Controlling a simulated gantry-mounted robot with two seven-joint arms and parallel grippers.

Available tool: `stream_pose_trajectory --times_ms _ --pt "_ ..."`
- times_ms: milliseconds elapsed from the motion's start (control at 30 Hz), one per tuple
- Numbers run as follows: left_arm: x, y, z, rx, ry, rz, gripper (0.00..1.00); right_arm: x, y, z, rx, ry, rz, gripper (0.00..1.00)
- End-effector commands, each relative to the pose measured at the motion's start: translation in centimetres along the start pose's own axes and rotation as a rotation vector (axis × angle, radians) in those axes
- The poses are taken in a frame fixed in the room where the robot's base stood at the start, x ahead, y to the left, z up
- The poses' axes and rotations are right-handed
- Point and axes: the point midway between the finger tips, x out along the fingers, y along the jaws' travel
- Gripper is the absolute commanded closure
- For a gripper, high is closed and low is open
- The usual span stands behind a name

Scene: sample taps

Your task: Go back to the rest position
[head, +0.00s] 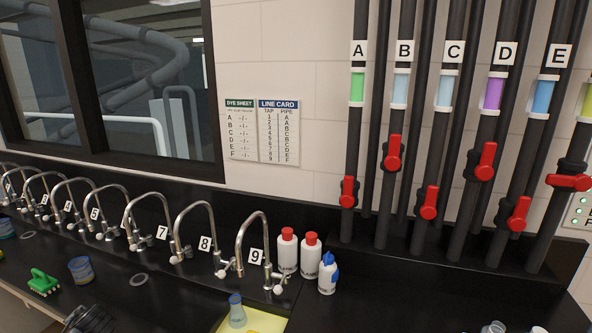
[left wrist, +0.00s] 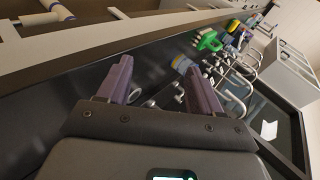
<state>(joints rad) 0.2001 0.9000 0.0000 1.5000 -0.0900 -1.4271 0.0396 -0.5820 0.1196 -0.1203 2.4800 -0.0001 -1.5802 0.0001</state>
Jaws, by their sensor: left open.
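My left gripper (left wrist: 160,82) shows in the left wrist view, its two purple fingers spread apart with nothing between them. It is above the dark bench, and the row of taps lies beyond it at the right. My right gripper is in neither view.
Numbered taps line the black bench; tap 9 (head: 241,232) is nearest. White bottles with red caps (head: 287,252) and a blue-topped bottle (head: 328,274) stand beside it. Pipes with red valves (head: 393,153) rise right.

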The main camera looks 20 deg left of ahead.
Motion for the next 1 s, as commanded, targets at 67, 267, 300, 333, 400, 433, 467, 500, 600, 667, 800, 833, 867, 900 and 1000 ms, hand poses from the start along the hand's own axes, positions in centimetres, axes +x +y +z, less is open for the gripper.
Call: stream_pose_trajectory --times_ms 67,267,300,333,400,433,467,500,600,667,800,833,867,900,1000 --pt "-0.1 -0.7 2.3 -0.041 -0.121 -0.009 0.35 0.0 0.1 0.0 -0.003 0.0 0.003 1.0" --pt "-2.5 8.2 3.6 0.034 -0.097 0.093 0.35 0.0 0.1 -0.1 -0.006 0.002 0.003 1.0" --pt "-3.2 10.2 3.9 0.051 -0.083 0.119 0.35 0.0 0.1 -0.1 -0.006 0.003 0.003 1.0" --pt "-3.8 11.8 4.1 0.064 -0.072 0.14 0.35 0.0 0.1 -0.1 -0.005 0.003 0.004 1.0" --pt "-5.4 15.5 5.0 0.092 -0.046 0.194 0.35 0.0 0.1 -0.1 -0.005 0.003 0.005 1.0" --pt "-6.3 17.3 5.4 0.104 -0.034 0.222 0.35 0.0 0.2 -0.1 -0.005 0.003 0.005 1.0" --pt "-7.2 19.0 6.0 0.116 -0.022 0.25 0.35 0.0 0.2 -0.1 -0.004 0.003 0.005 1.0" --pt "-8.7 21.4 6.8 0.131 -0.005 0.291 0.35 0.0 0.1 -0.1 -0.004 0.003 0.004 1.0" --pt "-13.0 27.1 9.3 0.158 0.036 0.407 0.35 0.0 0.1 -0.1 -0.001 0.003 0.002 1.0" --pt "-15.9 30.0 10.9 0.163 0.057 0.479 0.35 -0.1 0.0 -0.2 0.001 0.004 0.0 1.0" --pt "-22.4 34.4 14.3 0.151 0.095 0.63 0.35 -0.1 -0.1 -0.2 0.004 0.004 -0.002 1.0" --pt "-23.7 35.0 14.9 0.144 0.101 0.658 0.35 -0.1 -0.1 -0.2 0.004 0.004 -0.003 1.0" --pt "-25.0 35.4 15.5 0.136 0.106 0.686 0.35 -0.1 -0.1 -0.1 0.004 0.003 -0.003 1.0" --pt "-26.6 35.9 16.3 0.124 0.113 0.721 0.35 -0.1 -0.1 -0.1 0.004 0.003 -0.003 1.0" --pt "-30.4 36.6 18.0 0.088 0.124 0.804 0.35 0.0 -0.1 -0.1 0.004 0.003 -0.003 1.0"
